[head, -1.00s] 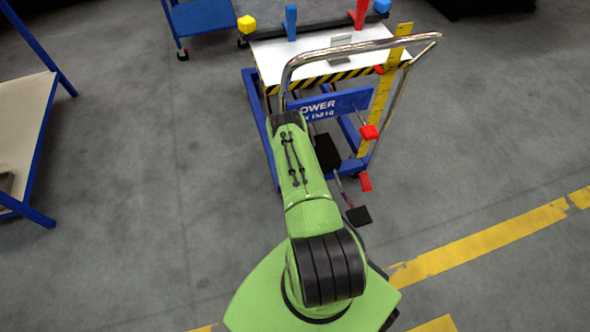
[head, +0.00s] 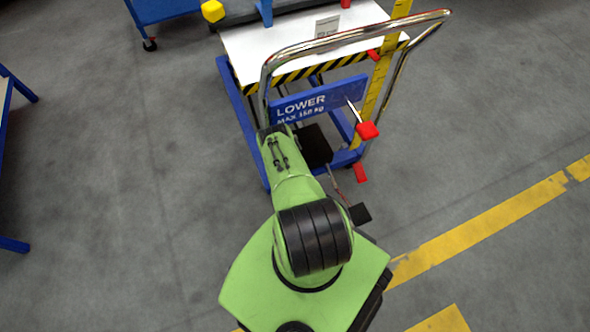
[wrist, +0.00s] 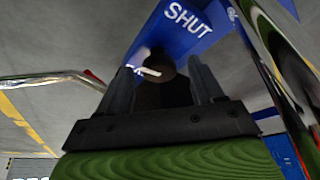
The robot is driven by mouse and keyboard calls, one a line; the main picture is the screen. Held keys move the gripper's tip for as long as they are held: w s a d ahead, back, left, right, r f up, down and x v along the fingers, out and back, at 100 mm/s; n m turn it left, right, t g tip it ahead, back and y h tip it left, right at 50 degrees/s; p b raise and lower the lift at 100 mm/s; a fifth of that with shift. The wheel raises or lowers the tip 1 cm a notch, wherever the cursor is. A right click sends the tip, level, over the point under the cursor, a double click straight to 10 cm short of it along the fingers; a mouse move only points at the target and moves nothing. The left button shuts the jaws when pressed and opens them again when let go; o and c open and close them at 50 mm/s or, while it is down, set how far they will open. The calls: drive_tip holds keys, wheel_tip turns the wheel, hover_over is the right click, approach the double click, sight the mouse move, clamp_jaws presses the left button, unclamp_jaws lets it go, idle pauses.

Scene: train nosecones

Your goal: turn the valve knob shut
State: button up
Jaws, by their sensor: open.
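In the wrist view, a dark round knob (wrist: 166,76) with a white pointer shows in front of a blue panel (wrist: 196,40) that carries the word SHUT. The pointer lies nearly level, towards the left of the knob. My gripper (wrist: 160,66) is open, with one dark finger on each side of the knob in the picture. I cannot tell whether the fingers touch it or how deep they reach. In the head view, my green arm covers part of the cart's front, and I cannot make out the knob there.
A cart with a white top (head: 262,48) and blue frame stands ahead. Its chrome handle (head: 350,37) arches near my arm. A blue LOWER sign (head: 318,101) and red-tipped levers (head: 367,130) are at its front. A blue trolley (head: 165,8) stands behind. Floor at right is open.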

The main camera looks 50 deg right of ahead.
drive_tip(key=shift+d+f, duration=0.1)
drive_tip(key=shift+f, duration=0.1)
drive_tip(key=c, duration=1.1)
drive_tip(key=shift+o, duration=0.2)
drive_tip(key=shift+n, duration=0.4)
drive_tip(key=n, duration=0.1)
drive_tip(key=n+t, duration=0.1)
drive_tip(key=n, duration=0.1)
drive_tip(key=n+t+y, duration=0.1)
drive_tip(key=n, duration=0.1)
drive_tip(key=shift+s+d, duration=0.1)
drive_tip(key=shift+s, duration=0.15)
drive_tip(key=n+y, duration=0.1)
drive_tip(key=n, duration=0.2)
drive_tip(key=n+t+y, duration=0.1)
drive_tip(key=n, duration=0.2)
drive_tip(key=shift+d, duration=0.15)
drive_tip(key=o, duration=1.1)
drive_tip(key=shift+c, duration=0.2)
